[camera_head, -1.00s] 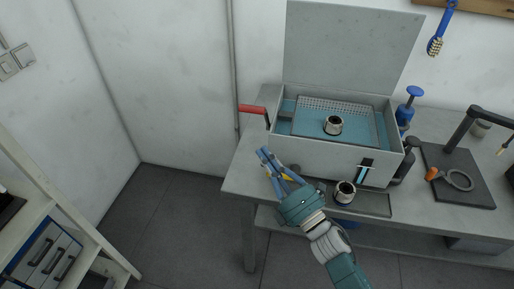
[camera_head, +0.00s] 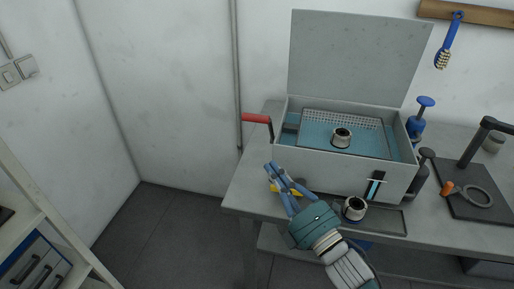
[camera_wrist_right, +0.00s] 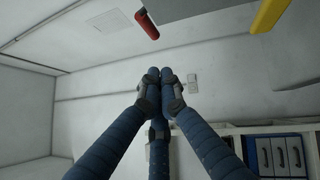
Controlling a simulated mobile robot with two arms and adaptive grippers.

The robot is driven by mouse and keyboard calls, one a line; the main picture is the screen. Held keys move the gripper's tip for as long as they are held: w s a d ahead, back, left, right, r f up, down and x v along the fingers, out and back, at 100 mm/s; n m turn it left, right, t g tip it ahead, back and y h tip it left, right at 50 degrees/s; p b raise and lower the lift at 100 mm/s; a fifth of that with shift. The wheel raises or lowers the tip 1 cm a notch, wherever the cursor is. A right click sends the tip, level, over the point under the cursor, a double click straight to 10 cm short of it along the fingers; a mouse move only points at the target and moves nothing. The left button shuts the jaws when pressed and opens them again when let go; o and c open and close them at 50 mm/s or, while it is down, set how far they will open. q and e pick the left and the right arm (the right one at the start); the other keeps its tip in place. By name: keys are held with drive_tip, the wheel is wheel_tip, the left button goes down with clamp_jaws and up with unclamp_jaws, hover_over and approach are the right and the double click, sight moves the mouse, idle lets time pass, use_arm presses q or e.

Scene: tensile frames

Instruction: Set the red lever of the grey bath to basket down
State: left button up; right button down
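The grey bath (camera_head: 340,170) stands on the bench with its lid up. Its red lever (camera_head: 256,117) sticks out to the left from a dark arm at the bath's left side. The lever also shows at the top of the right wrist view (camera_wrist_right: 147,24). Inside, a mesh basket (camera_head: 365,117) holds a metal ring part (camera_head: 341,138) above blue liquid; its exact height is unclear. My right gripper (camera_head: 271,165) is in front of the bath's left front corner, below the lever in the picture and apart from it. Its blue fingertips are together and empty. My left gripper is not in view.
A second ring part (camera_head: 353,208) sits on a tray before the bath. A yellow piece (camera_head: 300,186) shows behind my fingers. A blue bottle (camera_head: 416,122) and a black stand (camera_head: 470,185) are to the right. Left of the lever is free space up to the wall.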

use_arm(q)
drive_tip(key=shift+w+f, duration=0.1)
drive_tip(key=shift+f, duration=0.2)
use_arm(e)
drive_tip(key=shift+s+a+f, duration=0.1)
drive_tip(key=shift+s+a, duration=0.1)
use_arm(q)
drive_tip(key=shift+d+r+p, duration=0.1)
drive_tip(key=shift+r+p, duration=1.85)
drive_tip(key=shift+p, duration=0.05)
use_arm(e)
drive_tip(key=w+d+x, duration=0.1)
drive_tip(key=d+x, duration=0.1)
drive_tip(key=x, duration=1.1)
drive_tip(key=shift+d, duration=0.2)
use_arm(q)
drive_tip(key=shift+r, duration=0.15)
use_arm(e)
drive_tip(key=shift+w+r, duration=0.1)
drive_tip(key=shift+r, duration=0.1)
